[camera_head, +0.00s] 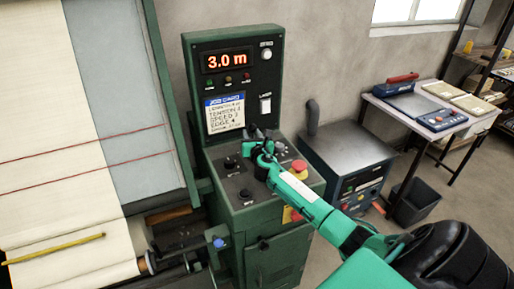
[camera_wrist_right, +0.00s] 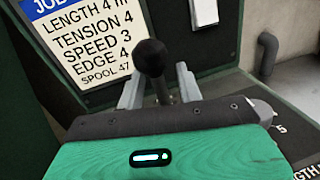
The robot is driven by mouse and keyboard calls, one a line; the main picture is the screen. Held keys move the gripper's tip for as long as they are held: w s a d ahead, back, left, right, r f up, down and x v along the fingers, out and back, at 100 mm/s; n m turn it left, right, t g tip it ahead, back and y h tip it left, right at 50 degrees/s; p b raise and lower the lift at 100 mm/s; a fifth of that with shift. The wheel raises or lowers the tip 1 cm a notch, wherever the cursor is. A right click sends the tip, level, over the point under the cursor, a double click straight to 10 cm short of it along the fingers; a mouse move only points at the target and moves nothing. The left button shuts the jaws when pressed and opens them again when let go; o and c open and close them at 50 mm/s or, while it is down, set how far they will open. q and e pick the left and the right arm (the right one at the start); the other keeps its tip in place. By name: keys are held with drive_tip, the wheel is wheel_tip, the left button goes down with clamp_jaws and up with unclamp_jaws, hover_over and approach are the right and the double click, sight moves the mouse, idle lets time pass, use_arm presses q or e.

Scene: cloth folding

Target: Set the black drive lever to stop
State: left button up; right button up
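The black drive lever (camera_wrist_right: 151,60) shows in the right wrist view as a round black knob on a stem. It stands between the two grey fingers of my right gripper (camera_wrist_right: 158,88), with a gap seen on both sides. The fingers are apart, one on each side of the stem. In the head view my right gripper (camera_head: 259,147) is over the back of the green control console (camera_head: 252,217), and it hides most of the lever. The lever's stop marking is not readable. My left gripper is not in view.
A job card (camera_head: 224,113) is on the upright panel under a red 3.0 m display (camera_head: 227,61). A red emergency button (camera_head: 299,166) and black knobs (camera_head: 231,162) are close to my arm. A fabric machine (camera_head: 130,120) stands left, a grey cabinet (camera_head: 345,150) right.

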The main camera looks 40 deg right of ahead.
drive_tip(key=b+v, duration=0.1)
drive_tip(key=v, duration=1)
drive_tip(key=shift+f+b, duration=0.15)
drive_tip(key=shift+b, duration=0.25)
drive_tip(key=shift+s+a, duration=0.25)
drive_tip(key=shift+s, duration=0.35)
